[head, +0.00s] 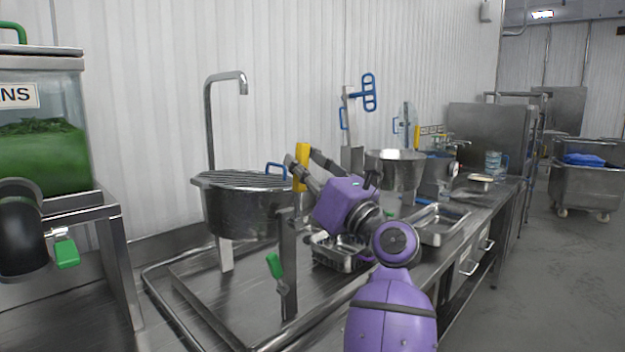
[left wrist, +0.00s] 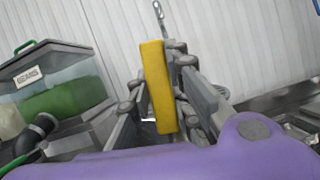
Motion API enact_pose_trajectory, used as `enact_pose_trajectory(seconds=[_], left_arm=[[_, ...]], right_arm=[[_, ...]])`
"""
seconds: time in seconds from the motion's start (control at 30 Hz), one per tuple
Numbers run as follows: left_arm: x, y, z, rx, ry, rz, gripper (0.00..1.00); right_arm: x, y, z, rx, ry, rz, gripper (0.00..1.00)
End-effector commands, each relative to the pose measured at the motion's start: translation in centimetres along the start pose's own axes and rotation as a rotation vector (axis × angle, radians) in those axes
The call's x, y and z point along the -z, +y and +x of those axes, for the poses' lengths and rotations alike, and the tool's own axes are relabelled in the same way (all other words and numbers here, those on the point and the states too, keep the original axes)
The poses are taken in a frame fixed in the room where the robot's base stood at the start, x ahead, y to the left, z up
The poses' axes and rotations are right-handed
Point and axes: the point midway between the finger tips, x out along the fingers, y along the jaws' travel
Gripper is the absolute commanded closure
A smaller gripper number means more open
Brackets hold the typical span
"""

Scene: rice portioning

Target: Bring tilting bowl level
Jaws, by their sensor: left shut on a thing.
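A round metal bowl with a slatted grate on top (head: 240,215) stands left of centre in the head view, on a metal stand. Its rim looks close to level. A yellow handle (head: 301,160) rises at the bowl's right side. My left gripper (head: 304,172) is shut on this handle. In the left wrist view the yellow handle (left wrist: 158,88) stands between the fingers of my left gripper (left wrist: 165,95), tilted slightly. The bowl is not clearly visible in that view. My right gripper is not in view.
A clear tank of green food (head: 45,150) stands at the left. A green-handled lever (head: 275,265) is in front of the bowl. A metal tray (head: 440,225) and a second bowl (head: 395,168) are to the right. Wheeled carts (head: 590,185) stand at the far right.

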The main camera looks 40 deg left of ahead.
Motion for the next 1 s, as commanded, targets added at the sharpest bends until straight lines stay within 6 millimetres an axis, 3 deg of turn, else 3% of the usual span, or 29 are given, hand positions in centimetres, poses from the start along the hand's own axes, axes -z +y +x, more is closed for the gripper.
enact_pose_trajectory(seconds=[0.3,0.87,0.9,1.0], left_arm=[[0.3,1.4,-0.1,-0.049,0.002,-0.122,1.0],[0.3,1.9,-0.1,-0.064,0.005,-0.154,1.0],[0.3,1.9,-0.1,-0.064,0.006,-0.154,0.79],[0.3,1.9,-0.1,-0.064,0.005,-0.152,0.66]], right_arm=[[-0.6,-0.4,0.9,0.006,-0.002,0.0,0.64],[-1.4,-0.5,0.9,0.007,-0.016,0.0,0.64],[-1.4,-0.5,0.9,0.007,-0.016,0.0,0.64],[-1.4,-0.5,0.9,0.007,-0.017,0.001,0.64]])
